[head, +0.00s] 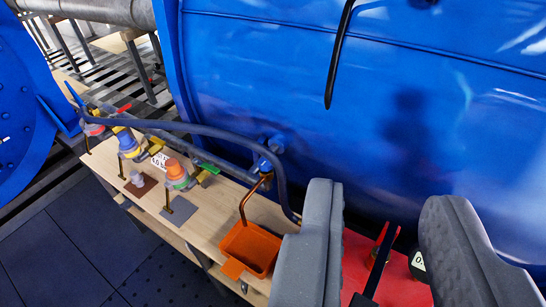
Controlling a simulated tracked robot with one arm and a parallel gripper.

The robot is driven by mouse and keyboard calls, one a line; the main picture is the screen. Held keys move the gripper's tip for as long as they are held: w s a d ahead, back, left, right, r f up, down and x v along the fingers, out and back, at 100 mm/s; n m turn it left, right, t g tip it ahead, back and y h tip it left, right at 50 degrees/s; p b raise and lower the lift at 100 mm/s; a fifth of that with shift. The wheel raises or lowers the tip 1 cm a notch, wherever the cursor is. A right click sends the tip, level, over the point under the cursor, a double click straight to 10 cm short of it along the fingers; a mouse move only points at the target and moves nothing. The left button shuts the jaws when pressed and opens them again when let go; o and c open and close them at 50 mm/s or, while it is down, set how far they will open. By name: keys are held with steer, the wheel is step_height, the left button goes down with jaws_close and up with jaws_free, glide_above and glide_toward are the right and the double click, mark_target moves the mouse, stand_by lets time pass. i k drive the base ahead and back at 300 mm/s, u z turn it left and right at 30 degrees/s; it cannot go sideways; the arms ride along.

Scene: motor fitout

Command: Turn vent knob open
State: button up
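My gripper (382,192) is open, with its two grey padded fingers wide apart at the lower right and nothing held between them. I cannot tell which part is the vent knob. Candidates on the wooden bench are an orange-red knob on a green base (176,172) and a yellow-and-blue knob (128,143) farther back. A red part with a dark bar (380,250) shows between my fingers above a red plate (404,284).
The large blue tank (300,90) fills the back, with a dark hose (215,128) along its lower side. An orange tray (250,246) under a copper pipe (250,195) stands left of my gripper on the wooden bench (205,230). Dark floor (80,245) is clear at lower left.

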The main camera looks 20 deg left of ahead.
mark_target(264, 165)
steer(key=u, duration=0.05)
steer(key=k, duration=0.55)
steer(key=z, duration=0.05)
steer(key=i, duration=1.55)
steer(key=u, duration=0.55)
